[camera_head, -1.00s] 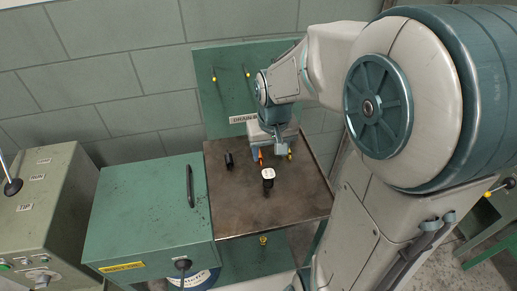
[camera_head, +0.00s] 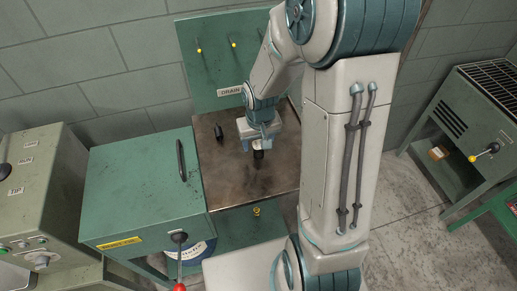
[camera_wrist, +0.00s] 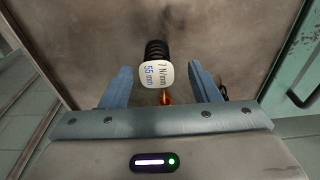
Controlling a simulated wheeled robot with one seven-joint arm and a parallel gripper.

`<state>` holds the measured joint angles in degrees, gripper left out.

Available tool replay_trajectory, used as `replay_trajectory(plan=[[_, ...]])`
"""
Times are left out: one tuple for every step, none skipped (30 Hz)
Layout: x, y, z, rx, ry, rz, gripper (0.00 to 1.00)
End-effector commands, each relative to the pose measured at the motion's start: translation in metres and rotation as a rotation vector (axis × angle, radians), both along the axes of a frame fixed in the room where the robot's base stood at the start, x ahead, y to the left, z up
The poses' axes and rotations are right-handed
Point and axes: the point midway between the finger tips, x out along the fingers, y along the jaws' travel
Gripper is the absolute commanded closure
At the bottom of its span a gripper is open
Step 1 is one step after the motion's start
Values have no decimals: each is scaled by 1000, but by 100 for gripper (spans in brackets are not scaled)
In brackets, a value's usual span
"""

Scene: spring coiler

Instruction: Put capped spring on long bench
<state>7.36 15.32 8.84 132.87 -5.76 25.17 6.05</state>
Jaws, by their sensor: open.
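The capped spring (camera_head: 258,154) is black with a white cap and stands on the brown worktop (camera_head: 225,180). In the wrist view the capped spring (camera_wrist: 156,70) shows its cap, marked "7 N/mm" and "55 mm", between my finger tips or just beyond them. My gripper (camera_head: 258,143) is open, fingers apart on either side of the spring; the wrist view shows both fingers (camera_wrist: 163,85) with gaps to it. I cannot tell which surface is the long bench.
A small black object (camera_head: 219,132) lies left on the worktop. A small orange thing (camera_wrist: 165,97) shows between my fingers. A green lidded box (camera_head: 145,185) adjoins the worktop's left. A green panel with "DRAIN" lettering (camera_head: 225,65) stands behind. A green grilled cabinet (camera_head: 480,120) is at right.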

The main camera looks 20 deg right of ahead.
Motion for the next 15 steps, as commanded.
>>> replay_trajectory(plan=[[0, -1, -6, 1, 5, -1, 44], [1, -2, -9, 1, 5, -1, 44], [2, -3, -14, 1, 5, 0, 44], [2, -3, -18, 0, 5, 0, 44], [3, -3, -22, 0, 4, 0, 44], [4, -3, -26, 0, 4, 0, 44], [4, -3, -29, 0, 3, -1, 44], [5, -3, -31, 0, 2, -1, 44], [5, -3, -33, 0, 2, 0, 44], [5, -3, -35, 0, 2, 0, 44], [5, -3, -36, 0, 2, 0, 44], [5, -3, -36, 0, 1, 0, 44], [5, -3, -37, 0, 1, 0, 44], [5, -3, -37, 0, 0, 0, 44], [5, -3, -37, 0, 0, 0, 44]])
